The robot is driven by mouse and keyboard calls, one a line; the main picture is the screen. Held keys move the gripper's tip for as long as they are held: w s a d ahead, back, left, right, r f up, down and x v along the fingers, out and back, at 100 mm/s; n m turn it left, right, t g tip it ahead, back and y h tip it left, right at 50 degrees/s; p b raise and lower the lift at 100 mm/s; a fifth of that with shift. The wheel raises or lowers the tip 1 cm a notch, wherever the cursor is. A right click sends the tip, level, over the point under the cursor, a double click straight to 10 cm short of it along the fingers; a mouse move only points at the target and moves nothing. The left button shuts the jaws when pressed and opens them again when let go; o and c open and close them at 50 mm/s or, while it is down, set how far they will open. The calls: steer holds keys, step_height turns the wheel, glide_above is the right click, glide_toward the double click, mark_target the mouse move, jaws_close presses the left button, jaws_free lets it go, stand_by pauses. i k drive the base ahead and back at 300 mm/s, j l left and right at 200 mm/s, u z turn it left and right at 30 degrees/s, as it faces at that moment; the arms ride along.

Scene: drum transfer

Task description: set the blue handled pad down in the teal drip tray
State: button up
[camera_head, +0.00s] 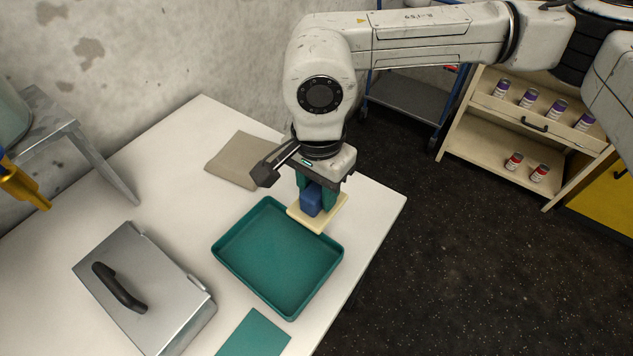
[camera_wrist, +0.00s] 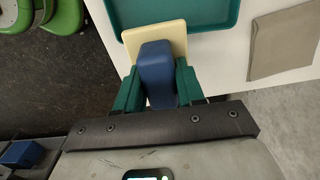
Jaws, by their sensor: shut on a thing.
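The blue handled pad has a blue handle (camera_head: 311,201) and a flat cream base (camera_head: 327,215). My gripper (camera_head: 315,192) is shut on the blue handle, with a green finger on each side of it. The wrist view also shows the handle (camera_wrist: 156,72) between the fingertips (camera_wrist: 157,85), and the cream base beyond it. The teal drip tray (camera_head: 228,259) lies empty on the white table. The pad is at the tray's upper right edge in the head view, overlapping the rim there. I cannot tell how high above the rim it is.
On the white table (camera_head: 180,150) are a grey-beige folded cloth (camera_head: 236,160), a metal box lid with black handle (camera_head: 150,290) and a flat teal sheet (camera_head: 254,336). A metal stand (camera_head: 75,140) is at left. Shelves with cans (camera_head: 525,130) stand beyond the dark floor at right.

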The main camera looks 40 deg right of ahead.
mark_target(278, 256)
steer(key=k, duration=1)
